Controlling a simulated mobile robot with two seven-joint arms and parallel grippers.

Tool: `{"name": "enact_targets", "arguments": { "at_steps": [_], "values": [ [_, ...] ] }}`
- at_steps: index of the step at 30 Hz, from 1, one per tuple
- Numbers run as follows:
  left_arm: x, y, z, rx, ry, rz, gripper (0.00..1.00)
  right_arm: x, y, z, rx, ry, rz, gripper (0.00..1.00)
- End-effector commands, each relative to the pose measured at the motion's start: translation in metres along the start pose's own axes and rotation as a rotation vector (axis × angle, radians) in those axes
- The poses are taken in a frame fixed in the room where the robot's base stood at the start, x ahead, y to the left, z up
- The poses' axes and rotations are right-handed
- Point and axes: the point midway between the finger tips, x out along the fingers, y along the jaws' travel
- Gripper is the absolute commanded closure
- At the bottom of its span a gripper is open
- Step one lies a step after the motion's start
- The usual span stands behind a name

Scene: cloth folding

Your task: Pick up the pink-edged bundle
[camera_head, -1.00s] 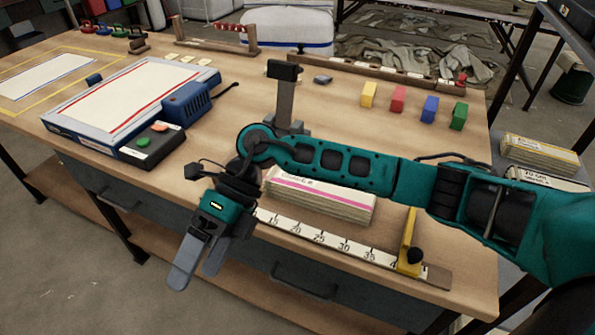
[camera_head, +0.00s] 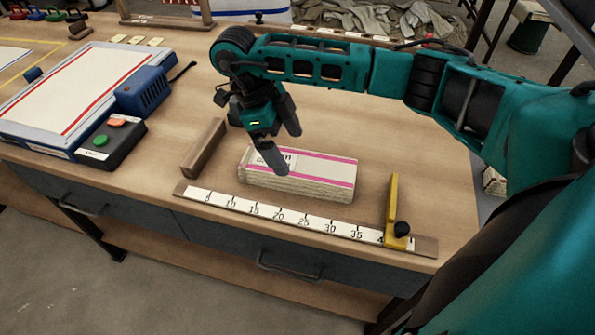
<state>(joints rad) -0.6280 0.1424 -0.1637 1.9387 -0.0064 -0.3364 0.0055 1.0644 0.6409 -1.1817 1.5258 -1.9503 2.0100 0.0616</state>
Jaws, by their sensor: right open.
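The pink-edged bundle (camera_head: 318,181) is a flat cream stack with pink stripes and a printed label near its left end. It lies on the wooden table behind the measuring ruler. My right gripper (camera_head: 282,148) is open and empty, pointing down above the bundle's left end. One finger overlaps the label in the picture; I cannot tell whether it touches. The fingers hide part of the bundle's back left. My left gripper is not in view.
The ruler (camera_head: 280,220) runs along the front edge, with a yellow stop (camera_head: 391,210) at its right end. A wooden block (camera_head: 204,147) stands left of the bundle. A button box (camera_head: 110,142) and a framed white board (camera_head: 75,90) are further left.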

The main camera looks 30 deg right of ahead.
Motion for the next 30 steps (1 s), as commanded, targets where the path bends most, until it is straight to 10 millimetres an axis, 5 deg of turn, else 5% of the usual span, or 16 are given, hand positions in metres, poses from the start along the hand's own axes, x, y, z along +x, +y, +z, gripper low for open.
{"name": "enact_targets", "arguments": {
  "at_steps": [15, 25, 30],
  "values": [
    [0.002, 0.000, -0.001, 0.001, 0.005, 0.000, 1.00, 0.057, -0.004, 0.000, 0.001, 0.001, 0.003, 0.00],
    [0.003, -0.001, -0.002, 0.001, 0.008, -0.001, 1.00, 0.063, -0.004, 0.000, 0.000, -0.001, 0.000, 0.00],
    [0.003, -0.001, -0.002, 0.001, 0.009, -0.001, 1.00, 0.063, -0.004, 0.000, 0.000, -0.001, 0.000, 0.16]
  ]
}}
